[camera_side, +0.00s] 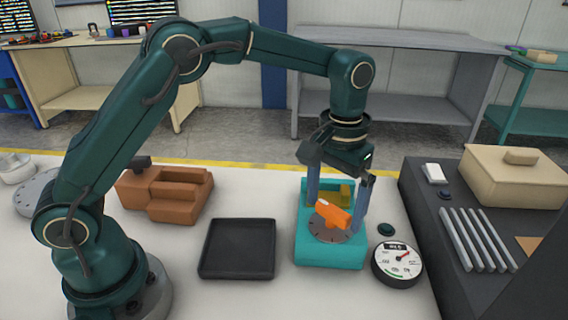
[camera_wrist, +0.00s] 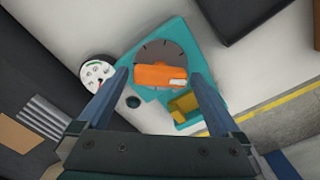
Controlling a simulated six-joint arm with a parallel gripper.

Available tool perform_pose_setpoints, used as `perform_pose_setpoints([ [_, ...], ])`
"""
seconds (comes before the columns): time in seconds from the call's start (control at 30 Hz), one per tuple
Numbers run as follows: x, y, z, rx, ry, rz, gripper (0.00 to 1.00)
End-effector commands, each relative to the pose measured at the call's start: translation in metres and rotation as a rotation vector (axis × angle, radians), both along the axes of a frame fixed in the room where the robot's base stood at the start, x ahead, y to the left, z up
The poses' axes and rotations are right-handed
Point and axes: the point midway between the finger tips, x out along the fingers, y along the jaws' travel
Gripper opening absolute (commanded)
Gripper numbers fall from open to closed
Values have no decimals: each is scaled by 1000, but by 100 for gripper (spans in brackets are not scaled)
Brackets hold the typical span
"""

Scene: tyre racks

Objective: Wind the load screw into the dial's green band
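The load screw's orange handle (camera_side: 333,214) sits on a grey notched disc (camera_side: 325,232) on the teal fixture (camera_side: 330,256). My gripper (camera_side: 337,212) points down over it, one finger on each side of the handle. In the wrist view, my gripper (camera_wrist: 160,75) is open, with a gap between each finger and the orange handle (camera_wrist: 158,77). The round white dial (camera_side: 397,263) stands right of the fixture. Its red needle points to the upper right, and a green band shows along its lower part, apart from the needle.
A yellow block (camera_side: 346,192) sits at the fixture's back. A small dark green button (camera_side: 386,229) lies between fixture and dial. A black tray (camera_side: 238,250) and a brown block (camera_side: 168,195) stand left. A dark bench with grey rods (camera_side: 478,240) and a beige box (camera_side: 515,178) stands right.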

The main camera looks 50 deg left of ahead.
Motion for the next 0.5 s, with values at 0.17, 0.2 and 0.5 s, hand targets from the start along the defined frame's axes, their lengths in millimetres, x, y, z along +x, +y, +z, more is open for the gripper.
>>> perform_pose_setpoints([
  [0.17, 0, 0, 3, 0, -1, 0, 100],
  [0.2, 1, 0, 7, -1, -2, 0, 100],
  [0.5, 1, 0, 42, -1, -3, 0, 100],
])
